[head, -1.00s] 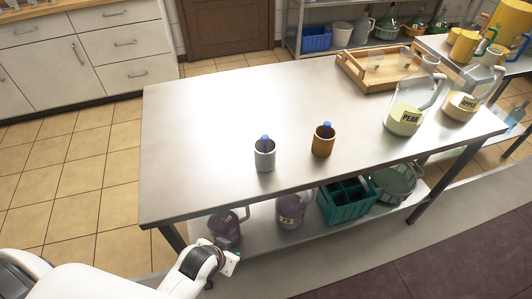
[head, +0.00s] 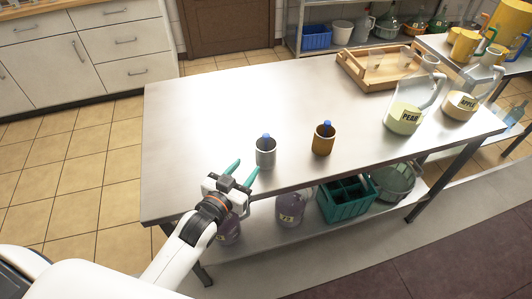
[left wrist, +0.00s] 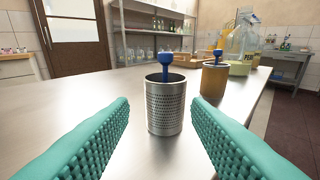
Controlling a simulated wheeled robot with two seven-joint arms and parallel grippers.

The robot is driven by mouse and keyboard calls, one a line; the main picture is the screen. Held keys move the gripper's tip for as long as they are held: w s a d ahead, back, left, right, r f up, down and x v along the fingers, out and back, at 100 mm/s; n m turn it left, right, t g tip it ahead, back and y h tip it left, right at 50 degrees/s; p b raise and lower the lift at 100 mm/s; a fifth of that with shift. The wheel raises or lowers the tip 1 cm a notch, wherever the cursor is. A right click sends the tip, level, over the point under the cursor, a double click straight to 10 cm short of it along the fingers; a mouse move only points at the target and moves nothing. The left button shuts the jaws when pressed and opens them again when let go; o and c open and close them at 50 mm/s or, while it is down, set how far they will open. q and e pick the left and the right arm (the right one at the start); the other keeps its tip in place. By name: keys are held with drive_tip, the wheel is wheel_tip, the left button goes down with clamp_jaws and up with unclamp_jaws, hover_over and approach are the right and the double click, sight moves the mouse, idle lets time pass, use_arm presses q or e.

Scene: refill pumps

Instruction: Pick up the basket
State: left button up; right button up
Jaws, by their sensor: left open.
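A silver perforated cylinder, the likely basket (head: 266,155), stands upright near the front edge of the steel table. A blue knobbed piece (head: 266,137) sticks up from its top. My left gripper (head: 243,172) is open at the table's front edge, just to the front left of the basket. Its teal fingers point at the basket and do not touch it. In the left wrist view the basket (left wrist: 166,108) stands centred beyond and between the two fingertips. My right gripper is out of view.
A brown cylinder (head: 323,142) with a blue knob stands right of the basket. The PEAR jug (head: 404,120), APPLE jug (head: 460,104) and a wooden tray (head: 380,82) are farther right. A teal crate (head: 348,207) and purple jugs sit on the lower shelf. The table's left is clear.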

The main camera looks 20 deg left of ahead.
sight(264, 140)
use_arm(q)
drive_tip(key=shift+w+d+r+t+h, duration=0.1)
drive_tip(key=shift+w+r+t+h, duration=0.3)
drive_tip(key=shift+w+r+t, duration=0.25)
drive_tip(key=w+d, duration=0.1)
drive_tip(key=w, duration=0.2)
drive_tip(key=w+p, duration=0.1)
drive_tip(key=w, duration=0.3)
drive_tip(key=w+d+r+p, duration=0.1)
drive_tip(key=w, duration=0.2)
drive_tip(key=shift+w+d, duration=0.25)
drive_tip(key=shift+d, duration=0.05)
drive_tip(key=shift+w+d+f+p, duration=0.1)
drive_tip(key=shift+w+p, duration=0.2)
drive_tip(key=shift+w, duration=0.25)
drive_tip(key=c, duration=0.8)
